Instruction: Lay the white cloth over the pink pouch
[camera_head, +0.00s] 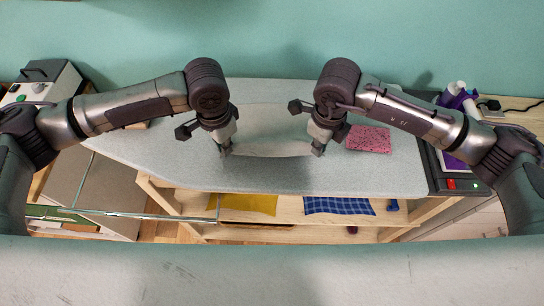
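The white cloth (272,133) is pale and spread between my two grippers over the grey ironing-board surface. Its near edge runs from one gripper to the other and sags slightly. My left gripper (226,151) is shut on the near left corner. My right gripper (318,150) is shut on the near right corner. How far the cloth is off the board is hard to tell. The pink pouch (368,139) is speckled and lies flat on the board, right of the cloth and my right gripper. My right arm passes just above it in the picture; the cloth does not cover it.
The grey board (380,180) is clear in front of the cloth. Below it, a wooden shelf holds a yellow cloth (243,203) and a blue checked cloth (338,206). Purple-and-white bottles (458,100) stand at right. A grey machine (45,82) is at far left.

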